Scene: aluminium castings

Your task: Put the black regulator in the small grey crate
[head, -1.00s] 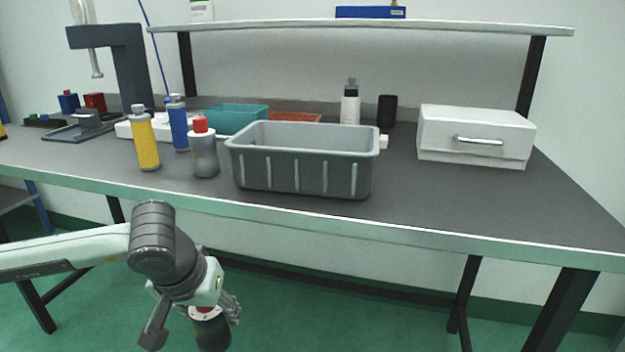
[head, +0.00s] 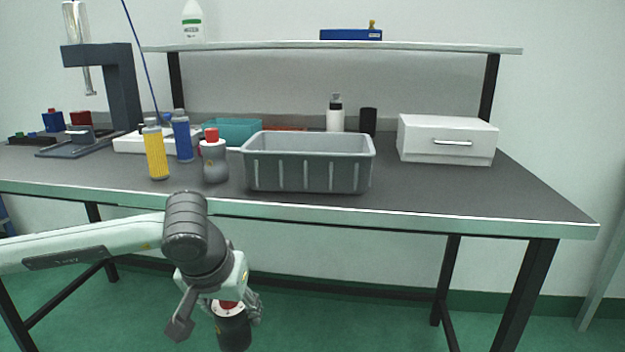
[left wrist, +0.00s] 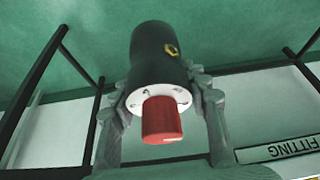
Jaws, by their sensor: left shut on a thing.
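The black regulator (head: 234,333) has a dark body, a white ring and a red cap. My left gripper (head: 238,306) is shut on it and holds it in front of the bench, below the tabletop level in the head view. In the left wrist view the black regulator (left wrist: 160,55) sits between the fingers of the left gripper (left wrist: 160,105), its red cap toward the camera. The small grey crate (head: 305,178) stands near the bench's front edge, up and to the right of the gripper. The part of its inside that shows looks empty. My right gripper is not in view.
Left of the crate stand a grey bottle with a red cap (head: 214,162), a yellow bottle (head: 156,155) and a blue bottle (head: 182,138). A teal bin (head: 233,131) is behind. A white drawer box (head: 446,140) stands right. The bench front edge (head: 420,219) lies between gripper and crate.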

